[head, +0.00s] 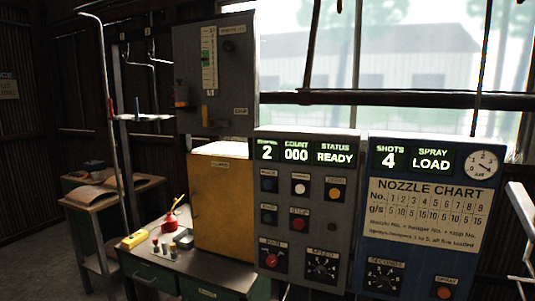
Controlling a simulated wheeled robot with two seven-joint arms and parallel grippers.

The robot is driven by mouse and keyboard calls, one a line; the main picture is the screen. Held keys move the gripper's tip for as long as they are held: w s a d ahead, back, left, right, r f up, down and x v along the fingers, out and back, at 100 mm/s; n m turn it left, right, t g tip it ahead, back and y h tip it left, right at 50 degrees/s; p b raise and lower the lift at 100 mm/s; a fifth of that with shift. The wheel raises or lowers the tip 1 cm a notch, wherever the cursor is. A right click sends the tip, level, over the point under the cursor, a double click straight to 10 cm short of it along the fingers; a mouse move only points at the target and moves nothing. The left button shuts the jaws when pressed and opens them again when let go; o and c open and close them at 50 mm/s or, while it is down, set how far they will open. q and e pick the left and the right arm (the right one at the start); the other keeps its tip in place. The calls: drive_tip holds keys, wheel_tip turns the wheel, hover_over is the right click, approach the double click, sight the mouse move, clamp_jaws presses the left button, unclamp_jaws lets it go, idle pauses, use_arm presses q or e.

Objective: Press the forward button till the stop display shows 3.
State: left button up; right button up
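The grey control panel (345,215) stands in the middle of the head view. Below are a dark blue button (268,184), a white button (300,188) and an orange button (335,193). Lower are a green button (268,216) and a red button (298,224). The small labels are too blurred to tell surely which is the forward button. Neither of my grippers is in view.
A blue panel (376,246) to the right shows SHOTS 4, SPRAY LOAD and a nozzle chart (426,210). A yellow cabinet (222,205) and a bench (190,262) with small items stand left. White tubing (523,215) shows at the right edge.

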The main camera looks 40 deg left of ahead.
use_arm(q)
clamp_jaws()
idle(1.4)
